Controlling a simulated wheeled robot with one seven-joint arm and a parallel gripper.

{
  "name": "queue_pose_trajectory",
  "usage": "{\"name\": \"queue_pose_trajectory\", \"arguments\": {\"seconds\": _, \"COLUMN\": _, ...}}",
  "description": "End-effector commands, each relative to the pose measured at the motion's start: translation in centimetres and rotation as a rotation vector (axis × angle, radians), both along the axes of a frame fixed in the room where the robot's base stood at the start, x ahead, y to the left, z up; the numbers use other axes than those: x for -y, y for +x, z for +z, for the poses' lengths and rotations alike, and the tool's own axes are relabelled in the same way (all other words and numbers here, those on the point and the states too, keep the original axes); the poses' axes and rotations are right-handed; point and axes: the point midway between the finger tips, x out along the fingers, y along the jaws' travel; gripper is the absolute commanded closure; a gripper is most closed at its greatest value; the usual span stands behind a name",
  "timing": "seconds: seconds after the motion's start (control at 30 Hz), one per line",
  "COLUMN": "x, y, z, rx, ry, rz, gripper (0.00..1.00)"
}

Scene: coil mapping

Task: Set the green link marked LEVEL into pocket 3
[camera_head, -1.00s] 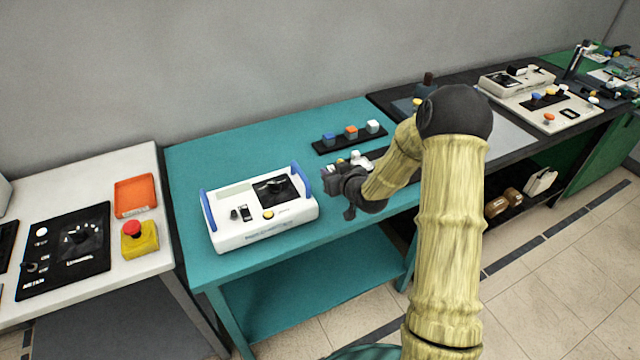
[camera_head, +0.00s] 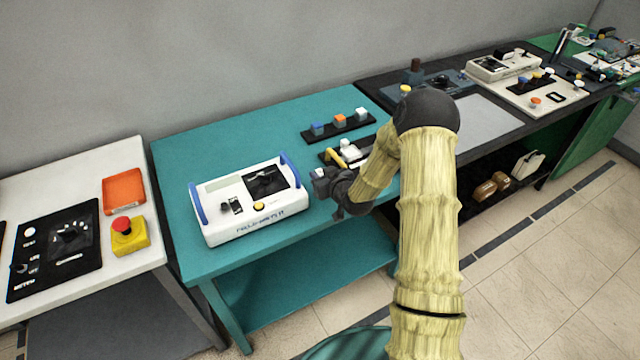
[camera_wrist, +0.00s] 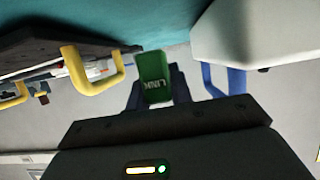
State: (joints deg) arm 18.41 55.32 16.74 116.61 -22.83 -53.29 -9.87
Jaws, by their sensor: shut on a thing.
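My gripper (camera_head: 322,184) is over the front edge of the teal table, just right of the white meter box. In the wrist view my gripper (camera_wrist: 153,92) is shut on a green link (camera_wrist: 153,68). White lettering on the link's face looks like "LINK"; no LEVEL marking is readable. In the head view the link is too small or hidden to make out. A black tray (camera_wrist: 40,52) with yellow handles shows left of the link in the wrist view. It is partly hidden behind my arm in the head view. I cannot make out pocket 3.
The white meter box (camera_head: 225,222) with blue handles stands close on the left. A black strip (camera_head: 326,137) with blue, orange and white blocks lies behind. A white table (camera_head: 120,270) with a yellow-and-red stop button (camera_head: 130,235) stands further left. The teal tabletop's back left is clear.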

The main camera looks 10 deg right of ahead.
Motion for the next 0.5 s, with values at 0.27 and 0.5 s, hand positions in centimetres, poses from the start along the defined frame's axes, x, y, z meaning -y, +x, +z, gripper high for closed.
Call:
{"name": "queue_pose_trajectory", "arguments": {"seconds": 0.27, "x": 0.0, "y": 0.0, "z": -0.1, "rx": 0.0, "ry": 0.0, "rz": 0.001, "gripper": 1.0}}
{"name": "queue_pose_trajectory", "arguments": {"seconds": 0.5, "x": -0.1, "y": 0.0, "z": -3.0, "rx": -0.001, "ry": 0.001, "rz": 0.001, "gripper": 1.0}}
